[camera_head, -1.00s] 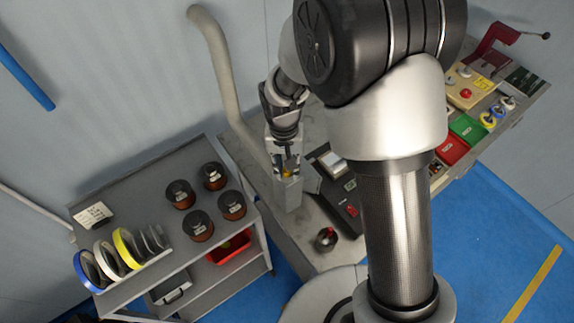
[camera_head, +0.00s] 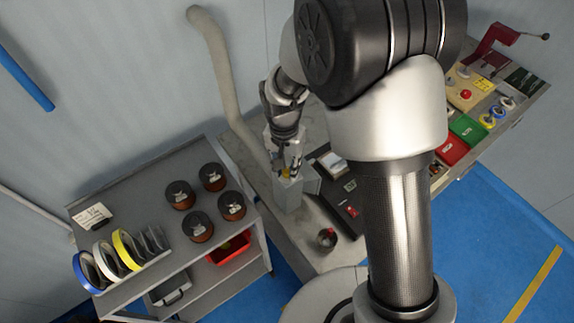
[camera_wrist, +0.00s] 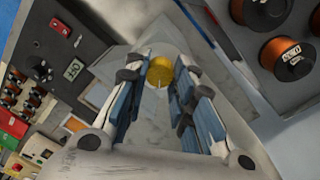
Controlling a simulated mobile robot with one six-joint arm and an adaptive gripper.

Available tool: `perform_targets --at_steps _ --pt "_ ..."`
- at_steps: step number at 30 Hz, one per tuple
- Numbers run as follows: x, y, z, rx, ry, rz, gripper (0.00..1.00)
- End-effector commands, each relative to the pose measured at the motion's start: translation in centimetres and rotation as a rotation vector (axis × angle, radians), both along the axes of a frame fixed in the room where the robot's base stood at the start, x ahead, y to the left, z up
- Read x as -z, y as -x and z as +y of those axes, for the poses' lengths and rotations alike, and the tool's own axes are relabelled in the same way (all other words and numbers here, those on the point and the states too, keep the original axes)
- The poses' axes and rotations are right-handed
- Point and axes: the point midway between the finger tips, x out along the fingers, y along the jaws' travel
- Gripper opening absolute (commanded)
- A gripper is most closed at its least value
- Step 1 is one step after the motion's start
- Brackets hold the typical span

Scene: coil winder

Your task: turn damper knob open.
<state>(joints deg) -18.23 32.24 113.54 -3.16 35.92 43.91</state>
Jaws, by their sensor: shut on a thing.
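The damper knob (camera_wrist: 160,72) is round and yellow, with a small pale mark near its lower edge. It sits between my fingertips in the wrist view. In the head view, the knob (camera_head: 286,174) shows as a small yellow spot on top of a grey upright box (camera_head: 288,195). My gripper (camera_wrist: 159,68) is shut on the knob, with one finger on each side; it also shows in the head view (camera_head: 285,166), pointing down at the box. The fingers partly hide the knob in the head view.
A dark control panel (camera_head: 350,207) lies just right of the box. A grey pipe (camera_head: 222,75) rises behind on the left. A shelf cart (camera_head: 150,235) with several copper wire spools and tape rolls stands left. A red-topped knob (camera_head: 327,238) sits near the bench front.

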Motion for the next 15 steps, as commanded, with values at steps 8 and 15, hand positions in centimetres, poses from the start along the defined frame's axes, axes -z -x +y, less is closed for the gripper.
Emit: perform_targets --at_steps 8,15 --pt "-0.03 -0.05 0.0 -0.001 -0.001 -0.001 0.36" --pt "-0.02 -0.02 0.0 -0.001 0.0 -0.001 0.44"
